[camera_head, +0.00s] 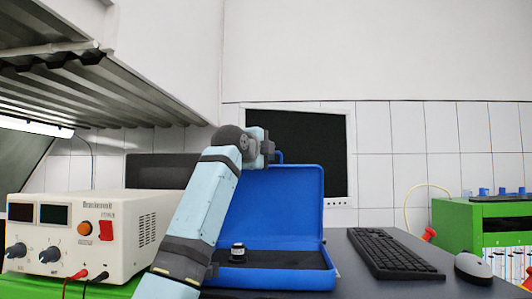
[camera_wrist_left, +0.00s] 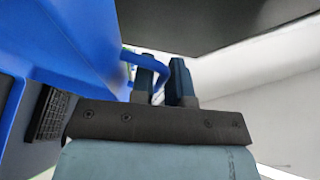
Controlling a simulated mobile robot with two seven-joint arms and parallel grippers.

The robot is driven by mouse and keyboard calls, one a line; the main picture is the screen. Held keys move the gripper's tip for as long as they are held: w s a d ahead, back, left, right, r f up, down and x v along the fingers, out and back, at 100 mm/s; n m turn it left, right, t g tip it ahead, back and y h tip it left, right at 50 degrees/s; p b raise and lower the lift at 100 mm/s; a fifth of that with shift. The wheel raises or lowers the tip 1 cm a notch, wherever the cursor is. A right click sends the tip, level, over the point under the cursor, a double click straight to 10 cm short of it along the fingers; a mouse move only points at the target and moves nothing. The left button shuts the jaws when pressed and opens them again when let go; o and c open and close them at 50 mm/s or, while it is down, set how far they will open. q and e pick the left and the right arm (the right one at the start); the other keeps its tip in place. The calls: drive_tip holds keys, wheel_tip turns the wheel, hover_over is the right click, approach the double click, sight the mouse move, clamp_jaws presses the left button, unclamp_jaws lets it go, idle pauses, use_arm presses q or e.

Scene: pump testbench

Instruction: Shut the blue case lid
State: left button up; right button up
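The blue case (camera_head: 275,278) lies open on the dark bench, with its lid (camera_head: 280,210) standing roughly upright at the back. A blue handle (camera_head: 281,156) sits at the lid's top edge. My left gripper (camera_head: 268,150) is at the lid's top left, at that handle. In the left wrist view, the handle (camera_wrist_left: 158,72) passes between the two dark fingers (camera_wrist_left: 166,80), which are close together on it. The lid also shows in the left wrist view (camera_wrist_left: 75,45). My right gripper is not in view.
A beige power supply (camera_head: 95,235) with cables stands left of the case. A black keyboard (camera_head: 390,254) and mouse (camera_head: 473,268) lie to its right. A green rack (camera_head: 465,222) is far right. A dark monitor (camera_head: 300,140) is behind the lid. A metal shelf (camera_head: 90,85) overhangs upper left.

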use_arm(q)
clamp_jaws()
drive_tip(key=shift+s+f+t+b, duration=0.3)
drive_tip(key=shift+s+b, duration=0.25)
drive_tip(key=shift+b, duration=0.2)
drive_tip(key=s+f+m+t+h+b, duration=0.2)
drive_tip(key=s+f+t+b, duration=0.1)
drive_tip(key=s+b, duration=0.7)
drive_tip(key=shift+s+f+m+t+h, duration=0.4)
drive_tip(key=shift+s+f, duration=0.3)
drive_tip(key=shift+s, duration=0.4)
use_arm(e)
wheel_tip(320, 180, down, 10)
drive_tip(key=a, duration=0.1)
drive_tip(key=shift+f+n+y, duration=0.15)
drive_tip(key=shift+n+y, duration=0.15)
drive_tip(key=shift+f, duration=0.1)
use_arm(q)
drive_tip(key=shift+o, duration=0.7)
unclamp_jaws()
